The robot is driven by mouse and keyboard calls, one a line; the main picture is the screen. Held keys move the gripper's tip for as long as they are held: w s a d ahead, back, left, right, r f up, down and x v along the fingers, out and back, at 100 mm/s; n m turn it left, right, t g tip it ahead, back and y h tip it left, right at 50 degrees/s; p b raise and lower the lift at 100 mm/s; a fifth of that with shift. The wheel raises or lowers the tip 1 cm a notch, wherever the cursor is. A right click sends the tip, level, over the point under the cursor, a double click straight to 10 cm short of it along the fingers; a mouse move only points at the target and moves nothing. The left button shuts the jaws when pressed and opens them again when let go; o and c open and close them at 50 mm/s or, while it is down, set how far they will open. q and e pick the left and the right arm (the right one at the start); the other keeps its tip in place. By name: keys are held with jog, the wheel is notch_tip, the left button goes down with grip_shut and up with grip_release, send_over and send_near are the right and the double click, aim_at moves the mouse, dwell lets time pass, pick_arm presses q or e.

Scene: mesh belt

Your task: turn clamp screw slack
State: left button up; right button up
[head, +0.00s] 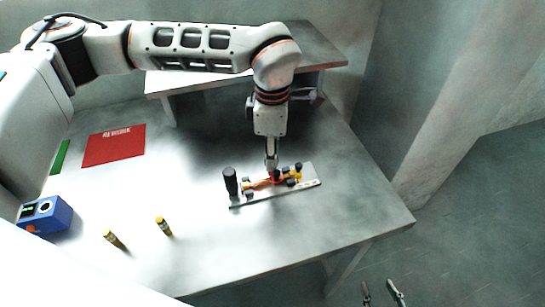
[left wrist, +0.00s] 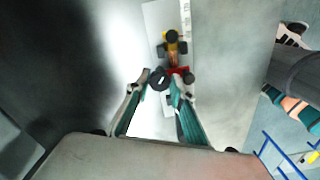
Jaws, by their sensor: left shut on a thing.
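The clamp fixture is a flat metal plate (head: 309,183) on the table, carrying an orange and yellow part (head: 262,183) and several black knobs. A tall black handle (head: 231,181) stands at its left end. My left gripper (head: 271,167) points down over the middle of the fixture. In the left wrist view its fingers (left wrist: 160,78) are shut on a dark round knob (left wrist: 157,80), which seems to be the clamp screw, beside a red piece (left wrist: 179,72). The fingertips partly hide the knob. My right gripper (head: 379,284) is open and empty, low at the right beyond the table edge.
Two yellow cylinders (head: 163,226) (head: 114,239) are on the table's front left. A blue box (head: 46,214), a red mat (head: 113,146) and a green strip (head: 60,157) lie further left. A raised shelf (head: 325,55) stands behind. The table right of the fixture is clear.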

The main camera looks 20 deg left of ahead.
pick_arm(q)
jog(key=n, duration=0.2)
jog(key=shift+n+b, duration=0.35)
jog(key=shift+n, duration=0.05)
jog(key=n, duration=0.2)
jog(key=shift+n+b, duration=0.3)
jog(key=shift+n, duration=0.1)
jog(key=n, duration=0.3)
jog(key=shift+a+n, duration=0.1)
jog(key=shift+n, duration=0.2)
jog(key=n+b, duration=0.1)
jog(key=n, duration=0.3)
jog(key=shift+w+n, duration=0.1)
jog(key=shift+n, duration=0.2)
jog(key=n, duration=0.5)
jog(key=shift+a, duration=0.1)
jog(key=n, duration=0.6)
jog(key=shift+n, duration=0.4)
jog(key=o, duration=1.1)
